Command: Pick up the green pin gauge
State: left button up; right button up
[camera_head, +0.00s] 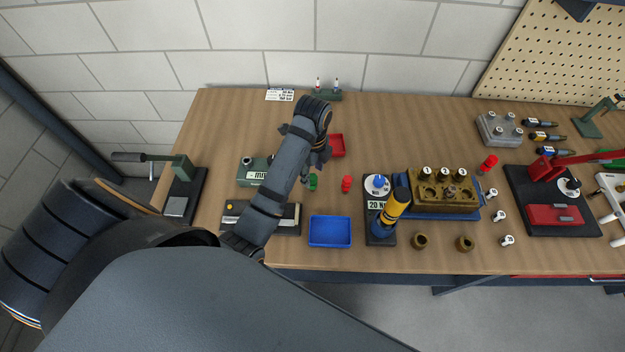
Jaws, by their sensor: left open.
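The green pin gauge (313,182) is a small green piece standing on the wooden table, left of a similar red gauge (346,184). My left arm reaches in from the lower left and bends at the wrist. My left gripper (318,163) points down just above and behind the green gauge. It is open, and its fingers are small and partly hidden by my own arm. I cannot tell whether they touch the gauge. My right gripper is not in view.
A blue tray (330,246) lies in front of the gauges and a red tray (337,153) behind them. A green box (252,171) stands left of my forearm. A torque tester (380,234) and a brass block (445,205) with white-capped tubes are to the right.

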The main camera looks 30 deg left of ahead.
aim_at(313, 177)
pick_arm(q)
notch_tip(313, 177, down, 4)
jog(key=shift+r+b, duration=0.15)
jog(key=shift+b, duration=1)
jog(key=shift+f, duration=0.4)
jog(key=shift+w+r, duration=0.1)
jog(key=shift+r, duration=0.05)
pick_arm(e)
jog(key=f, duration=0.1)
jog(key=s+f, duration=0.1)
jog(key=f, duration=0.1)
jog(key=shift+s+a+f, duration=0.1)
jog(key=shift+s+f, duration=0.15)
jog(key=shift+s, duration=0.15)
pick_arm(q)
jog(key=c, duration=0.4)
grip_shut()
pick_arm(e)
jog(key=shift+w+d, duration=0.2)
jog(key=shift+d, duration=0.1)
pick_arm(q)
jog(key=shift+r, duration=0.1)
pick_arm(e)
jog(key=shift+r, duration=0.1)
